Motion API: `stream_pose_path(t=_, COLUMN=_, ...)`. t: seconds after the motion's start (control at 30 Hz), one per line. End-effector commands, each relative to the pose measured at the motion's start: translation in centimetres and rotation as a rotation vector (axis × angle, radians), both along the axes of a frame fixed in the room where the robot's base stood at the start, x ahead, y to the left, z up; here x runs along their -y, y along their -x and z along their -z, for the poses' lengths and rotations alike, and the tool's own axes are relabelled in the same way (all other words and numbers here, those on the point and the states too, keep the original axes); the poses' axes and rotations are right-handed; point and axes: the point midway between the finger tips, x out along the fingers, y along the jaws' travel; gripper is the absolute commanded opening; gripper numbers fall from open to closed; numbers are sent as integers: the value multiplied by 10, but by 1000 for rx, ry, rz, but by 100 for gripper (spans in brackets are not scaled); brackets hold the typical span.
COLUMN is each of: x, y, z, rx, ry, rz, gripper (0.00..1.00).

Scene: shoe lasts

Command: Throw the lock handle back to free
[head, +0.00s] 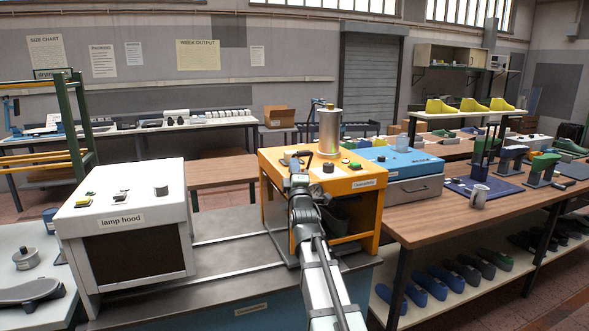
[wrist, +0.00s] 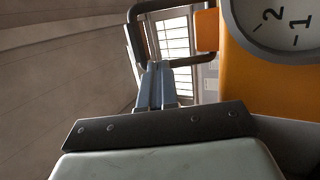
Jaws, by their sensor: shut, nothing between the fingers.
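The orange machine (head: 370,195) stands on the grey bench in the middle of the head view. A dark bent handle (head: 309,156), seemingly the lock handle, rises at its top front left. In the wrist view this handle (wrist: 190,61) is a dark rounded loop beside the orange body. My gripper (head: 299,181) is at the machine's upper front, just below the handle. In the wrist view my gripper's fingers (wrist: 155,85) are together with nothing between them, and their tips overlap the loop. I cannot tell whether they touch it.
A round dial (wrist: 285,22) sits on the orange body close right of the fingers. A silver cylinder (head: 330,132) stands on top of the machine. The white lamp hood box (head: 130,220) is to the left, with bare bench between. A blue case (head: 400,165) stands to the right.

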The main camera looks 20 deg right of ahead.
Motion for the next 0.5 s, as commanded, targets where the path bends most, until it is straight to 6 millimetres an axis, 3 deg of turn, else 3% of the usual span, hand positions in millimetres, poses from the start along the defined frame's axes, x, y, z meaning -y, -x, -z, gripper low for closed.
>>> stream_pose_path(t=0.5, x=1, y=-10, z=-14, rx=-313, ry=0, rz=1, gripper=0)
